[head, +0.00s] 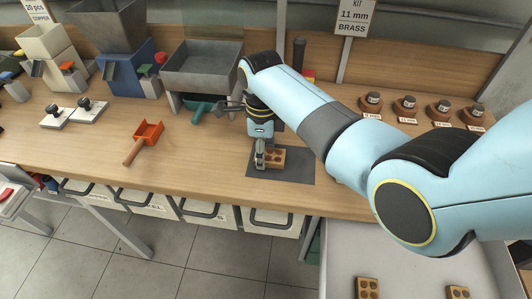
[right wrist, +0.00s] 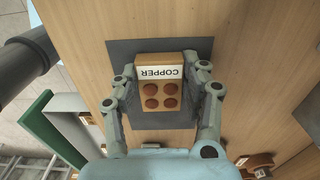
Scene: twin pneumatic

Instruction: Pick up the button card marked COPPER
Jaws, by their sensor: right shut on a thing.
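The COPPER button card (right wrist: 163,95) is a small tan block with a white label reading COPPER and several round copper-brown buttons. It is over the dark grey mat (right wrist: 125,52), and I cannot tell whether it touches it. My right gripper (right wrist: 162,74) is shut on the card, with one finger at each side of it. In the head view the right gripper (head: 262,158) points down at the card (head: 274,157), covering its left part, over the mat (head: 295,168) near the table's front edge. My left gripper is not in view.
A red scoop (head: 147,137) lies left of the mat, and a teal scoop (head: 199,110) lies under the grey hopper (head: 202,65). Stampers (head: 84,103) stand further left. Round brown holders (head: 405,104) line the back right. More button cards (head: 367,288) lie in the lower tray (head: 410,275).

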